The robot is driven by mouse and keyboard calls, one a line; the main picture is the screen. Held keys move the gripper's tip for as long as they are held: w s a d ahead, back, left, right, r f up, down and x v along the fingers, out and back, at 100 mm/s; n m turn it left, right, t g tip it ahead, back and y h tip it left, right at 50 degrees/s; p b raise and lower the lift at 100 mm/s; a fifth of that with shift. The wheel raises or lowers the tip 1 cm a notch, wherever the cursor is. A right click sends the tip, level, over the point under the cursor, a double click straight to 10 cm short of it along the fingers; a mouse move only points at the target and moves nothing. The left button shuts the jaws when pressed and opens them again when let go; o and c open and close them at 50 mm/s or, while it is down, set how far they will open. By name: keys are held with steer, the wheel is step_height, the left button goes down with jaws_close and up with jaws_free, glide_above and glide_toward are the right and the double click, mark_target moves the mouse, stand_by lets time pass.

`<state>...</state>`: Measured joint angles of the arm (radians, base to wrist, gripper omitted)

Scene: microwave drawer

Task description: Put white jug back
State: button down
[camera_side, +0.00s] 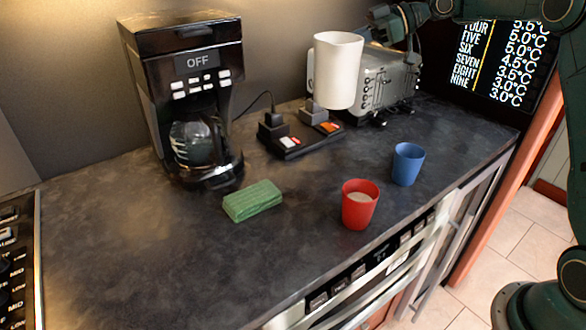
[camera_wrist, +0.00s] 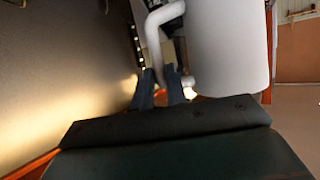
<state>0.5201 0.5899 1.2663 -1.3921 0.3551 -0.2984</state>
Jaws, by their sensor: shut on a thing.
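The white jug (camera_side: 338,72) shows in the side view at the upper middle, close to upright. It appears raised above the counter, in front of the grey appliance. My gripper (camera_side: 378,28) is at its right, partly hidden behind dark arm parts. In the wrist view the jug's smooth white wall (camera_wrist: 228,45) fills the upper right. Its curved handle (camera_wrist: 152,38) runs down between the two dark fingers of my gripper (camera_wrist: 161,84), which are shut on it. The inside of the jug is hidden.
On the dark counter (camera_side: 110,240) stand a black coffee maker (camera_side: 190,60) reading OFF, a power strip (camera_side: 300,140), a green sponge (camera_side: 252,200), a red cup (camera_side: 359,204) and a blue cup (camera_side: 407,164). A grey appliance (camera_side: 385,78) is behind the jug. The left counter is clear.

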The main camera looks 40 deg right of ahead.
step_height(320, 180, down, 16)
steer(key=shift+r, duration=0.25)
stand_by(0.3)
steer(key=shift+f, duration=2.25)
steer(key=c, duration=1.4)
jaws_free()
steer(key=shift+f, duration=0.1)
steer(key=v, duration=1.2)
